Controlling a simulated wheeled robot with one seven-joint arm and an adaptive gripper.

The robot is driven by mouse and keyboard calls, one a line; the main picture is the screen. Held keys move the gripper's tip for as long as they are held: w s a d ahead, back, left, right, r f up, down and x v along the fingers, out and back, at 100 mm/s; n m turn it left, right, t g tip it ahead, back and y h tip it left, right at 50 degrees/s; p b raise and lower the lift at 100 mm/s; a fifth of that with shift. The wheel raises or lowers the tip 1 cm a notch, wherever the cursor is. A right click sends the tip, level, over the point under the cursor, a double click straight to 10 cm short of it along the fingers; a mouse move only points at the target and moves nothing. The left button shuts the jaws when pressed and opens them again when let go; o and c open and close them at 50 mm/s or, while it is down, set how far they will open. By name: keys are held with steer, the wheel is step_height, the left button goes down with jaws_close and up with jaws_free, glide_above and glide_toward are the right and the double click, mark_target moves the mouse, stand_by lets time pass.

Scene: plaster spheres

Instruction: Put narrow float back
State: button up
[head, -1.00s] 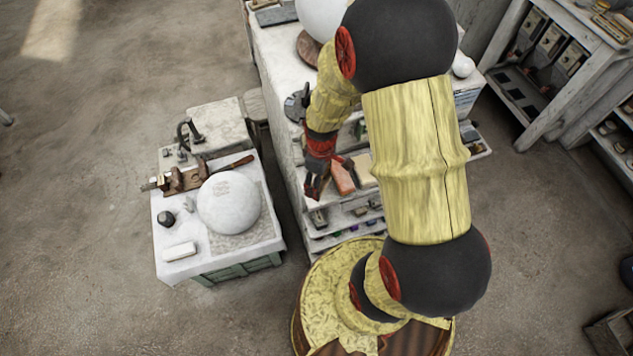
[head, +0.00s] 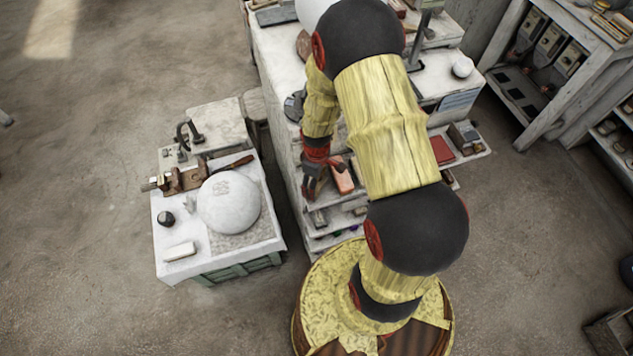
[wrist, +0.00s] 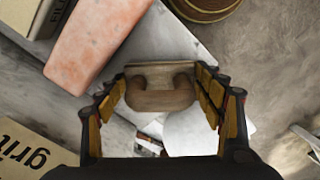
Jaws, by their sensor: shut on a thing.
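A narrow float (wrist: 160,97) with a brown wooden D-shaped handle is between my fingers in the wrist view. My gripper (wrist: 160,80) is shut on it, with one finger at each end of the handle. I cannot tell the float's full underside, as pale surfaces lie behind it. In the head view my gripper (head: 313,186) is at the left end of the open shelves (head: 345,218), under the white bench. The float is too small to make out there.
A salmon-pink block (wrist: 95,40), also in the head view (head: 342,177), lies close beside my gripper. A box lettered "grit" (wrist: 25,150) is at lower left in the wrist view. A small table (head: 215,262) with a white plaster dome (head: 229,203) stands left, across a floor gap.

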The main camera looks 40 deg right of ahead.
steer(key=shift+f, duration=0.15)
steer(key=o, duration=1.3)
step_height(320, 180, up, 12)
steer(key=shift+w+r, duration=0.1)
steer(key=s+a+r+m+t, duration=0.1)
steer(key=a+r, duration=0.2)
steer(key=r, duration=0.6)
steer(key=s+a+r+m+t, duration=0.1)
steer(key=a+r+m+t, duration=0.15)
steer(key=r, duration=0.65)
steer(key=s+a+r, duration=0.2)
steer(key=s+r, duration=0.1)
steer(key=r, duration=0.1)
steer(key=s+a+r+m+t, duration=0.1)
steer(key=s+a+r, duration=0.1)
steer(key=s+r, duration=0.2)
steer(key=s+a+r+m+t, duration=0.1)
steer(key=s+a+r, duration=0.1)
steer(key=s+r, duration=0.1)
steer(key=shift+s+a+r, duration=0.2)
steer(key=shift+a+r, duration=0.05)
steer(key=shift+r, duration=0.4)
